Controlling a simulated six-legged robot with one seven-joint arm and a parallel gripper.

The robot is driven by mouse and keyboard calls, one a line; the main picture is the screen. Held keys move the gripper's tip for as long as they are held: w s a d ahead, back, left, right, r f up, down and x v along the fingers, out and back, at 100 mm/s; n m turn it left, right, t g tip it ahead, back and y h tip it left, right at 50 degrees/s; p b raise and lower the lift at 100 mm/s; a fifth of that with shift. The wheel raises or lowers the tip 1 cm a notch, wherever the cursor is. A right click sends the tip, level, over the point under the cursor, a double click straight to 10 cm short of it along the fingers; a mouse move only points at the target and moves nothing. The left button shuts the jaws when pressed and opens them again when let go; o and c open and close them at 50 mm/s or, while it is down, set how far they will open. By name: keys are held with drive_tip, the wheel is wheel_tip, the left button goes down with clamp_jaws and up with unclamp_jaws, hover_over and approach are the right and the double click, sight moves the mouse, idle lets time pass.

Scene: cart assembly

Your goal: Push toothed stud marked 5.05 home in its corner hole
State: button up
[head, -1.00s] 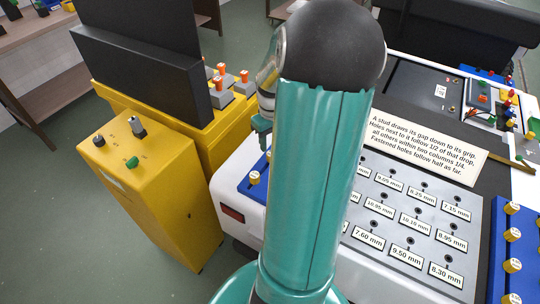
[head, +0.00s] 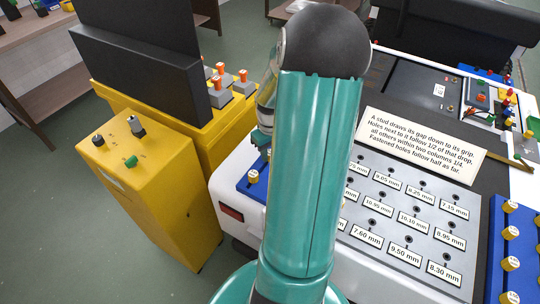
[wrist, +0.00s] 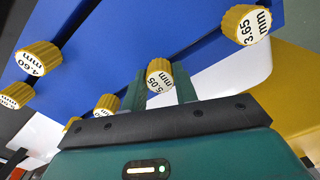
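The yellow stud marked 5.05 mm (wrist: 159,76) stands on the blue rack (wrist: 120,45) in the wrist view. My gripper (wrist: 160,84) has one green finger on each side of this stud; whether they press on it or leave a thin gap cannot be told. In the head view my gripper (head: 261,138) is low over the blue rack (head: 257,190) at the left of the cart, partly hidden by my arm. The grey plate (head: 400,232) has holes with mm labels; my arm hides its left part.
Nearby studs are marked 3.65 mm (wrist: 246,24) and 4.60 mm (wrist: 38,58). A sign (head: 421,145) lies behind the grey plate. Another blue rack (head: 500,245) with yellow studs is at the right. A yellow cabinet (head: 150,195) stands left of the cart.

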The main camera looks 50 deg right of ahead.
drive_tip(key=shift+c, duration=0.5)
drive_tip(key=shift+r, duration=2.2)
